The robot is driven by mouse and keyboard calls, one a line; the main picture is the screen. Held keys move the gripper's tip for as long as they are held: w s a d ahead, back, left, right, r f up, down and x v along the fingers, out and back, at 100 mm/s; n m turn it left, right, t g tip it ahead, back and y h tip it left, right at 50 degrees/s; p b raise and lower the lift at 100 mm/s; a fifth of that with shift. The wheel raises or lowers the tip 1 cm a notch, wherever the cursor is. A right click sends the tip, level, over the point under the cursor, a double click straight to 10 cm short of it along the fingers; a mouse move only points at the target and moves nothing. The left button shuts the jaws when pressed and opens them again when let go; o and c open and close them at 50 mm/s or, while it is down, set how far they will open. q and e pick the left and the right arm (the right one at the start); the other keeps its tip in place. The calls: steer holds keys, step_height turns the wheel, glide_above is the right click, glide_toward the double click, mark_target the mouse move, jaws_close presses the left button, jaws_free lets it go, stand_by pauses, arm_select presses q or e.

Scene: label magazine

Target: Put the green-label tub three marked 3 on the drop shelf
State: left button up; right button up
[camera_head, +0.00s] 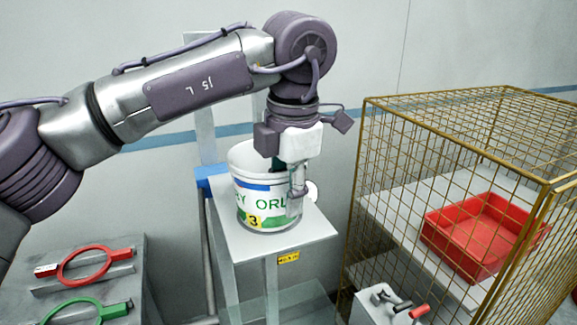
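The white tub (256,212) has a green-lettered label, a blue band and a yellow patch marked 3. It stands upright at a grey shelf top (309,229); I cannot tell whether it rests there or is just above it. My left gripper (288,180) points down at the tub's right rim. A dark part is inside the tub and a light finger is outside, in front of the label. I cannot tell whether they press on the wall. My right gripper is out of view.
A yellow tag (288,257) is on the shelf front. A brass wire cage (400,140) at right holds a red tray (445,235). A grey box with levers (378,306) stands in front. Red (64,268) and green (65,307) ring tools lie at lower left.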

arm_select(q)
step_height(320, 180, up, 11)
steer(key=s, duration=0.1)
steer(key=shift+d+r+b, duration=0.15)
steer(key=shift+d+b, duration=0.15)
steer(key=shift+b, duration=0.05)
